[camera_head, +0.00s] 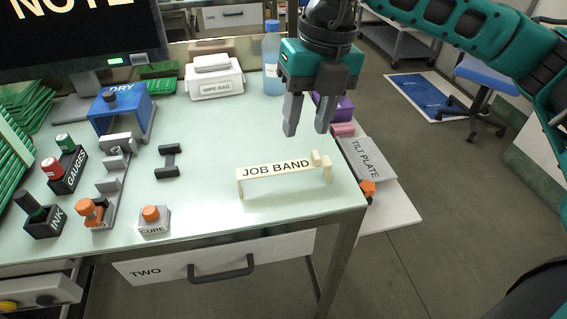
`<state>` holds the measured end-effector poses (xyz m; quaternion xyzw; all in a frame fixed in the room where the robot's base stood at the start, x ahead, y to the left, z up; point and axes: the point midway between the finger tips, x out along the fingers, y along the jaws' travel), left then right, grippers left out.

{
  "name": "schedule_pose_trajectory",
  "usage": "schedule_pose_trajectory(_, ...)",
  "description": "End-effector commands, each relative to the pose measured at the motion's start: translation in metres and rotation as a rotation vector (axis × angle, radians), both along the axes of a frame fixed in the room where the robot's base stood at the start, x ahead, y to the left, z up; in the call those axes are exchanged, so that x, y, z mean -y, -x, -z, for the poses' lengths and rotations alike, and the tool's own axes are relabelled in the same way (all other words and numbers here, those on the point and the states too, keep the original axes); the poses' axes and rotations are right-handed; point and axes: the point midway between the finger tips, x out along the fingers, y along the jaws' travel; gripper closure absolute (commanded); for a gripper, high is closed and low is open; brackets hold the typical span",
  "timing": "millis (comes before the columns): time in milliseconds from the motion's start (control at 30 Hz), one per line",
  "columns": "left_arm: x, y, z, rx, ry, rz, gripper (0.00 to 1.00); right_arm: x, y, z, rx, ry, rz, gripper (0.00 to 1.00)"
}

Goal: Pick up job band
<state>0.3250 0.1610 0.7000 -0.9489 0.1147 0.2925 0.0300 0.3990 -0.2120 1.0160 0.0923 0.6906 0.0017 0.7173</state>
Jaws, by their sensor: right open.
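The job band (277,169) is a cream, bridge-shaped piece with short legs and dark lettering. It stands upright near the front right corner of the pale table, with a small knob at its right end. My right gripper (307,131) points down above and slightly beyond the band. Its two grey fingers are apart with nothing between them, and they do not appear to touch the band. My left gripper is not in view.
A small "CURE" block (154,221) and a dark clamp-like piece (168,162) stand left of the band. Behind are a "WIPE BAG" box (214,84) and a blue bottle (271,62). A "TILT PLATE" (366,159) lies right. The tabletop around the band is clear.

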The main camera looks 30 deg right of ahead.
Motion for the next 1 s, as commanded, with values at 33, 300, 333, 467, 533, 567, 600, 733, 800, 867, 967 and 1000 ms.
schedule_pose_trajectory(33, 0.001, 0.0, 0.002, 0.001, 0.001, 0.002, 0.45, 0.014, -0.003, -0.006, 0.027, 0.053, 0.039, 0.57)
schedule_pose_trajectory(300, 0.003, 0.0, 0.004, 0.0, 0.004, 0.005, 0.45, 0.042, -0.008, 0.0, 0.062, 0.156, 0.121, 0.57)
schedule_pose_trajectory(333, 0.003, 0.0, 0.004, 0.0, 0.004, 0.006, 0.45, 0.042, -0.009, 0.006, 0.061, 0.155, 0.12, 0.57)
schedule_pose_trajectory(467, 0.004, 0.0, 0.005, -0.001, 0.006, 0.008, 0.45, 0.042, -0.012, 0.031, 0.062, 0.154, 0.117, 0.57)
schedule_pose_trajectory(533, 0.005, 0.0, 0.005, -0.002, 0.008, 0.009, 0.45, 0.042, -0.014, 0.042, 0.062, 0.152, 0.117, 0.57)
schedule_pose_trajectory(567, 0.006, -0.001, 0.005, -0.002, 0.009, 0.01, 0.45, 0.042, -0.014, 0.046, 0.062, 0.152, 0.116, 0.57)
schedule_pose_trajectory(600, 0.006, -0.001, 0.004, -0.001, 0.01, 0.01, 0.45, 0.043, -0.015, 0.051, 0.063, 0.152, 0.117, 0.57)
schedule_pose_trajectory(733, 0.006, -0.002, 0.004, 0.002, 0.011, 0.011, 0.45, 0.043, -0.016, 0.059, 0.064, 0.15, 0.116, 0.57)
schedule_pose_trajectory(800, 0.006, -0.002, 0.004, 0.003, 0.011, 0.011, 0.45, 0.044, -0.018, 0.065, 0.062, 0.151, 0.117, 0.57)
schedule_pose_trajectory(867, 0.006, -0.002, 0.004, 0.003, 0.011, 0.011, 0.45, 0.045, -0.02, 0.072, 0.063, 0.151, 0.117, 0.57)
schedule_pose_trajectory(967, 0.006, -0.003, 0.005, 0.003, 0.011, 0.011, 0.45, 0.047, -0.025, 0.087, 0.062, 0.152, 0.117, 0.57)
schedule_pose_trajectory(1000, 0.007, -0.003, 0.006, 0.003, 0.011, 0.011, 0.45, 0.047, -0.027, 0.093, 0.063, 0.151, 0.116, 0.57)
